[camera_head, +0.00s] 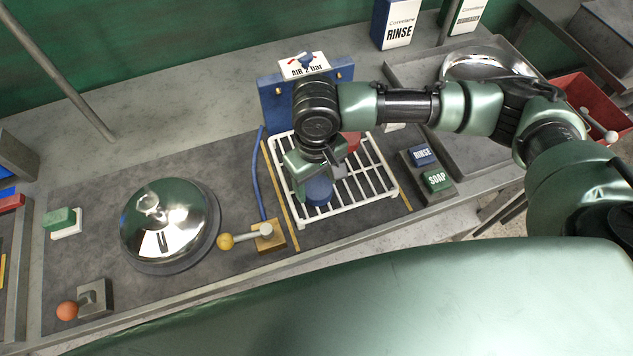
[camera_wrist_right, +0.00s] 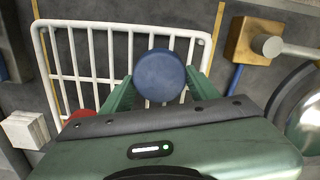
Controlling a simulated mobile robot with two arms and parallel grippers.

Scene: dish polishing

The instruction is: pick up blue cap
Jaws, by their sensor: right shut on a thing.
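The blue cap (camera_head: 319,191) is a round, dark blue disc over the white wire rack, near the rack's front left. My right gripper (camera_head: 322,178) reaches down from above and is shut on it. In the right wrist view the blue cap (camera_wrist_right: 159,75) sits between the two green fingers of my right gripper (camera_wrist_right: 158,88), with the rack bars behind it. I cannot tell whether the cap still touches the rack (camera_head: 377,196). My left gripper is not in view.
A red object (camera_head: 351,141) is partly hidden behind my right gripper on the rack. A polished metal dome (camera_head: 168,222) and a yellow-knobbed lever (camera_head: 245,238) stand to the left. A blue air panel (camera_head: 272,103) stands behind.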

